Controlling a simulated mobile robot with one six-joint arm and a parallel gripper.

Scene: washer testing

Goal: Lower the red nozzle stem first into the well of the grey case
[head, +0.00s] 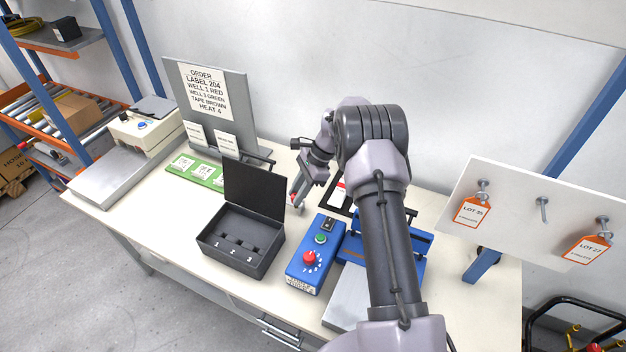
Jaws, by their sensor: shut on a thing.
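The dark grey case (270,262) stands open on the bench, its lid raised at the back. Its floor has a row of wells with small white numbers along the front. My gripper (299,193) is to the right of the raised lid, above the bench behind the blue control box, and not over the wells.
A blue control box (308,273) with a red knob and green button stands right of the case. Behind the case are a green card strip (190,172) and an order board (238,98) reading "WELL 1 RED". Blue equipment (418,245) lies partly behind my arm.

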